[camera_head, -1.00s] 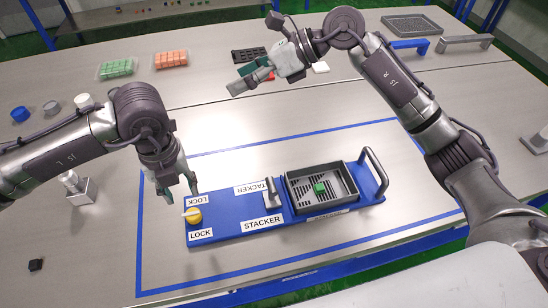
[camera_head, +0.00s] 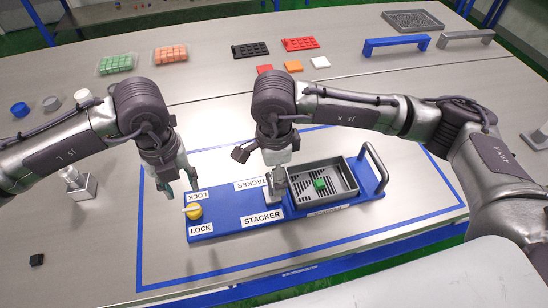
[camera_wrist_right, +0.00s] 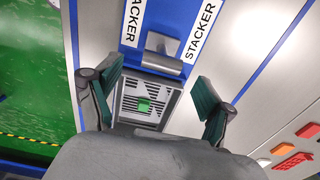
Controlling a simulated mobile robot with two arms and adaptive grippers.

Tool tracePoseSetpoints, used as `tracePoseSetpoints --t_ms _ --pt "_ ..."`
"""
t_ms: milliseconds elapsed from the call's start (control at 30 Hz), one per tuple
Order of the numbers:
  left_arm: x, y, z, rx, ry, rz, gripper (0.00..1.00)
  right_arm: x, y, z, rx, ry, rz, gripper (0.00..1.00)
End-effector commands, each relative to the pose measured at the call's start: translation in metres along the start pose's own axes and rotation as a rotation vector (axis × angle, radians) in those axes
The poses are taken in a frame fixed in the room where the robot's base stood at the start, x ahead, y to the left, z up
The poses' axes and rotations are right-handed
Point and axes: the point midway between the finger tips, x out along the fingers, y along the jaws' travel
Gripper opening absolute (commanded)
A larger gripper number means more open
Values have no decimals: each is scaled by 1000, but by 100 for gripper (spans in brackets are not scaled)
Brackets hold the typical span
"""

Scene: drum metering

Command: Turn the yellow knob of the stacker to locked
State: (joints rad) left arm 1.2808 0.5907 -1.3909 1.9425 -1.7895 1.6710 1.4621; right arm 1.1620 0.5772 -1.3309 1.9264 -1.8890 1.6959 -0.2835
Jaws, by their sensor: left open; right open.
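The blue stacker base (camera_head: 222,222) lies on the table inside a blue tape outline. The yellow knob (camera_head: 194,212) sits at its left end between two LOCK labels, with a pale pointer toward the left. My left gripper (camera_head: 180,190) is open and empty, just above and behind the knob, apart from it. A grey lever (camera_head: 277,186) stands mid-base by the STACKER labels; it also shows in the right wrist view (camera_wrist_right: 163,55). My right gripper (camera_wrist_right: 156,75) is open above the lever, its fingers on either side. Whether it touches is unclear.
A grey tray (camera_head: 349,180) with a green cube (camera_head: 320,184) sits right of the lever, beside an upright grey handle (camera_head: 376,168). Trays of green blocks (camera_head: 117,64) and orange blocks (camera_head: 170,54) stand at the back. The table in front of the base is clear.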

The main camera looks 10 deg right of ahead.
Motion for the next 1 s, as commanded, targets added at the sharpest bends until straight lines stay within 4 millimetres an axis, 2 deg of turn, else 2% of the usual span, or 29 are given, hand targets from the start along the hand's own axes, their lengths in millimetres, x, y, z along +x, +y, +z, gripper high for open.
tracePoseSetpoints --t_ms 33,200,400,600,833,1000 --pt "0 0 0 0 0 0 42 11 1 0 1 1 5 81" --pt "0 0 0 0 0 0 42 43 0 0 2 -1 4 81" --pt "0 0 0 0 0 0 42 68 0 0 1 -1 2 81" --pt "0 0 0 0 0 0 42 77 0 0 1 -2 1 81" --pt "0 0 0 0 0 0 42 78 0 0 1 -2 0 81" --pt "0 0 0 0 0 0 42 78 0 0 0 -2 0 55"
